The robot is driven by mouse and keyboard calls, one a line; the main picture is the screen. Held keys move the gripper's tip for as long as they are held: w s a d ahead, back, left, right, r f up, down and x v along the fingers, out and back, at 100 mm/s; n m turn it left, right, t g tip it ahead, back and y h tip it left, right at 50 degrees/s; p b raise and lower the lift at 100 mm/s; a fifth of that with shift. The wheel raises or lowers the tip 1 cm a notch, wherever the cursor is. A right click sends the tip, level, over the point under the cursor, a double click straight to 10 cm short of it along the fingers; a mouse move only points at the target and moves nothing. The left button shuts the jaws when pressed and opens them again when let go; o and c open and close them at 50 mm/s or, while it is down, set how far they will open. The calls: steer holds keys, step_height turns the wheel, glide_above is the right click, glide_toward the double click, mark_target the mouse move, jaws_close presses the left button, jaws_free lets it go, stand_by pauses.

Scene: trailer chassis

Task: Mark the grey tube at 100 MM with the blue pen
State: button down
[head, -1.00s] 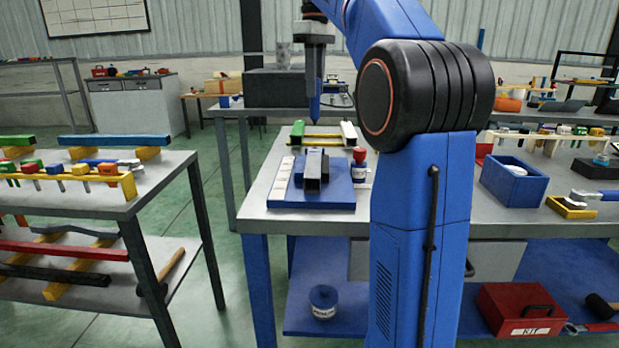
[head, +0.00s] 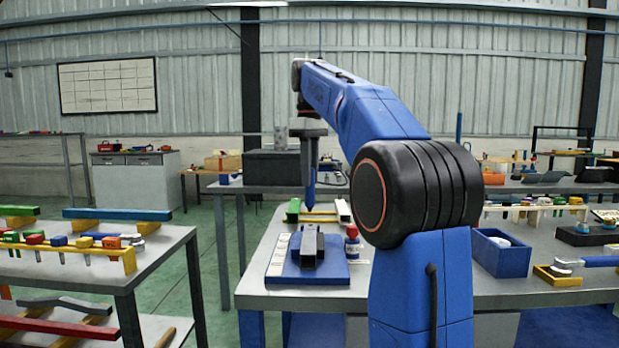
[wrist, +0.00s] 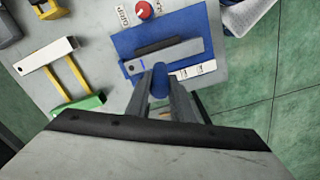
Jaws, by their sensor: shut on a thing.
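The grey tube (head: 312,246) lies on a blue board (head: 336,273) on the grey bench. It also shows in the wrist view (wrist: 172,56), where a short blue line (wrist: 141,65) crosses its left part. My gripper (head: 309,150) is shut on the blue pen (head: 310,188) and holds it upright, tip down. In the wrist view, the pen (wrist: 158,85) sits between the two fingers, its end beside the tube in the picture. The tip's height above the tube or board cannot be told. White label tiles (head: 279,254) lie along the board; their writing is unreadable.
A blue bin (head: 500,262) stands farther right. A side table (head: 165,245) with coloured tools stands left across an aisle.

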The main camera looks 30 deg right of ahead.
mark_target(309, 198)
steer(key=shift+f, duration=2.9)
steer(key=shift+f, duration=0.6)
stand_by(0.3)
steer(key=shift+w+r, duration=0.1)
steer(key=shift+r, duration=3.9)
